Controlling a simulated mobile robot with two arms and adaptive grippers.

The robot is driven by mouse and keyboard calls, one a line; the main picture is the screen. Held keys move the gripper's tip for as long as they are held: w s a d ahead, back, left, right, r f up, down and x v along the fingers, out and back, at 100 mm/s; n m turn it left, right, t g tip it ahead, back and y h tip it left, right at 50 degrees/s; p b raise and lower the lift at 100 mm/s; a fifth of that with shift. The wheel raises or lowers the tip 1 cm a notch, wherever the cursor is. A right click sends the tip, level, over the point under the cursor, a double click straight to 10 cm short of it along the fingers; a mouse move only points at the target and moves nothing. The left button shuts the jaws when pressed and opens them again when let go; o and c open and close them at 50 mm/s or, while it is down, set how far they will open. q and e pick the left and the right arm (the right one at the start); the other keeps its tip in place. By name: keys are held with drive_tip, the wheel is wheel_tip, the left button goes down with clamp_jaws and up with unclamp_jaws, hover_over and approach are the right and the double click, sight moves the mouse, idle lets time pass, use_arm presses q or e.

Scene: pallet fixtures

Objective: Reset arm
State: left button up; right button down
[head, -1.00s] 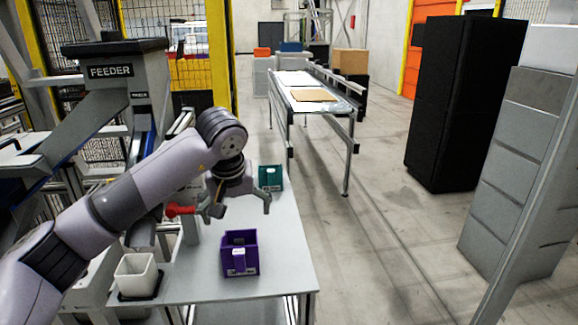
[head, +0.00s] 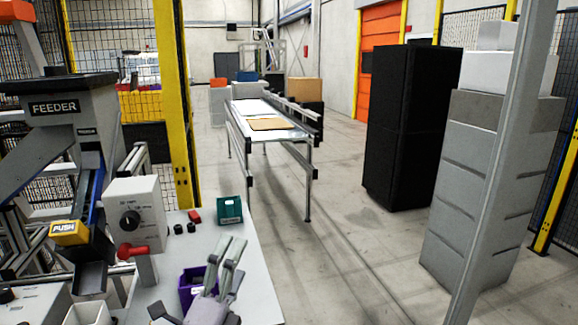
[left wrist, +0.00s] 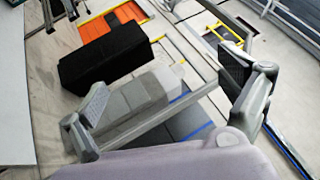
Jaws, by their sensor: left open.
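My left gripper (head: 222,272) is at the bottom edge of the head view, with its grey fingers pointing up. It is open and empty. In the left wrist view its two fingers stand wide apart at left and right (left wrist: 172,108), with only floor and distant equipment beyond. In the head view it partly hides the purple bin (head: 190,286) on the grey worktable (head: 250,265). Whether it touches the bin cannot be told. Most of the left arm is out of the head view. My right gripper is not in view.
A teal bin (head: 229,210), a white control box (head: 138,208) with a red handle (head: 132,251) and a white cup (head: 88,314) are at the worktable. The feeder (head: 55,107) stands left. A conveyor table (head: 270,135), black cabinet (head: 412,125) and grey stack (head: 480,190) stand beyond clear floor.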

use_arm(q)
drive_tip(key=s+a+f+n+g+y, duration=0.3)
drive_tip(key=f+n, duration=0.2)
drive_tip(key=f, duration=0.2)
drive_tip(key=s+a+f+n+g+y, duration=0.25)
drive_tip(key=a+f+n, duration=0.2)
drive_tip(key=f, duration=0.35)
drive_tip(key=s+a+f+n+g+y, duration=0.2)
drive_tip(key=s+a+f+n+g, duration=0.15)
drive_tip(key=f+n, duration=0.3)
drive_tip(key=s+f+n+g+h, duration=0.1)
drive_tip(key=s+f+n+g, duration=0.2)
drive_tip(key=s+f+g, duration=0.5)
drive_tip(key=s+f+n+g, duration=0.15)
drive_tip(key=s+f, duration=0.35)
drive_tip(key=s, duration=0.7)
wheel_tip(320, 180, down, 26)
drive_tip(key=s, duration=0.2)
drive_tip(key=s+a+f+g, duration=0.2)
drive_tip(key=s+a+f, duration=0.1)
drive_tip(key=s+f, duration=1.2)
drive_tip(key=shift+s, duration=0.3)
